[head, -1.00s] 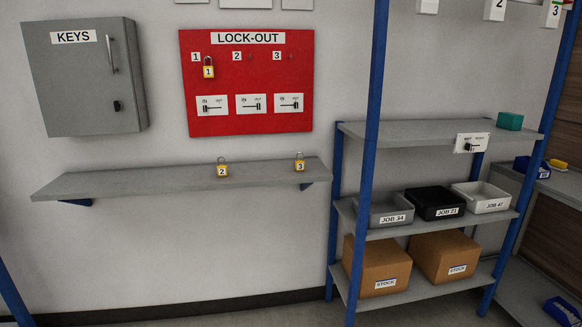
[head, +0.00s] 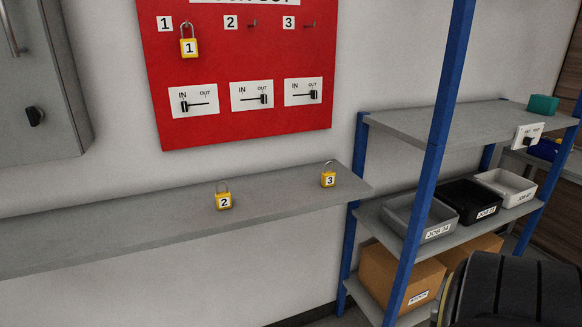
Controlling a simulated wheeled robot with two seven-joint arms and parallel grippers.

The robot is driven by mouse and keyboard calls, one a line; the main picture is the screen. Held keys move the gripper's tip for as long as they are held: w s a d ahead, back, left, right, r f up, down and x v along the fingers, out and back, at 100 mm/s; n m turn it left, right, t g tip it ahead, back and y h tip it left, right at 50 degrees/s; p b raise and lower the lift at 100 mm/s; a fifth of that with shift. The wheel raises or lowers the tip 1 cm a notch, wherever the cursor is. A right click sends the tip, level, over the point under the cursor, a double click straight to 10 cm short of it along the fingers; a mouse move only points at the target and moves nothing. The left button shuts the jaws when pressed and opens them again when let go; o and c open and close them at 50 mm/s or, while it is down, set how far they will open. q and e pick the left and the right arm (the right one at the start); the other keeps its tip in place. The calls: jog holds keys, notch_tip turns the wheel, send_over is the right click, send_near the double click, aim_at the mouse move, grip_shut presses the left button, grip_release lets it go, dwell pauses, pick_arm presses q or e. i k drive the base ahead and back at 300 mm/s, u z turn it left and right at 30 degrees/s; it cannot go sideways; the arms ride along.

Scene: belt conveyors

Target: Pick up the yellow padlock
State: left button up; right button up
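Three yellow padlocks with numbered white labels show in the head view. Padlock 1 (head: 189,47) hangs on the hook under label 1 of the red lock-out board (head: 240,136). Padlock 2 (head: 224,202) stands upright on the grey wall shelf (head: 110,228). Padlock 3 (head: 327,180) stands on the same shelf, near its right end. Neither gripper is in view. A dark ribbed part, apparently of my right arm, shows at the bottom right.
A grey key cabinet (head: 40,90) is on the wall at the left. A blue-posted rack (head: 432,160) stands at the right, with bins such as the black bin (head: 468,201) and cardboard boxes (head: 398,278) on it. The wall shelf left of padlock 2 is clear.

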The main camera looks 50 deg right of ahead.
aim_at(329, 178)
jog(key=z, duration=0.75)
jog(key=i, duration=1.1)
jog(key=z, duration=0.95)
